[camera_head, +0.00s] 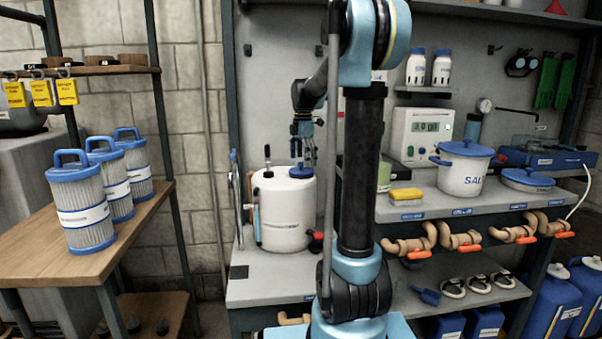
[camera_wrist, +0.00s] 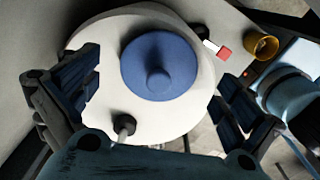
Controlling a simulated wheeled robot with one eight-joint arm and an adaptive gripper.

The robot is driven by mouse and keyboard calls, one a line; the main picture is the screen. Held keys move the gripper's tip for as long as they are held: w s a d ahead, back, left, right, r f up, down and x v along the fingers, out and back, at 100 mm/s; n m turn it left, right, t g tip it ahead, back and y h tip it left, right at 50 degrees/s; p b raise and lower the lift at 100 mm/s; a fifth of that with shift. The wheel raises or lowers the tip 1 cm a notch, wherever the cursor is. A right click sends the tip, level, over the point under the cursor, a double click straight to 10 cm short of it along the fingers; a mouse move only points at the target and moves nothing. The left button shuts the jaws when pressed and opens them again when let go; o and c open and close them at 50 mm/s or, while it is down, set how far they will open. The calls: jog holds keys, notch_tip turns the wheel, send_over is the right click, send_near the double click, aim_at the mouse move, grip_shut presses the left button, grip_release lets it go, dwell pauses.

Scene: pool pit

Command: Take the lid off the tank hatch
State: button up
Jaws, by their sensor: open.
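The white tank (camera_head: 284,212) stands on the grey bench, left of my arm's column. Its blue round lid (camera_head: 300,171) with a central knob sits on top of the tank. In the wrist view the lid (camera_wrist: 160,66) lies on the white tank top (camera_wrist: 100,100), between my spread fingers. My gripper (camera_head: 302,150) is above the lid, pointing down, with its fingers apart and nothing between them. In the wrist view my gripper (camera_wrist: 158,95) shows one finger at each side of the lid. The fingers look clear of the lid, but the height gap is hard to tell.
A dark-handled fitting (camera_head: 267,158) rises from the tank top near the lid. A red-ended valve (camera_head: 316,241) sticks out at the tank's right. Blue-topped filters (camera_head: 80,206) stand on the wooden shelf at left. The white SALT pot (camera_head: 462,172) stands at right.

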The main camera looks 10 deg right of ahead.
jog(key=shift+f, duration=1)
jog(key=c, duration=1.3)
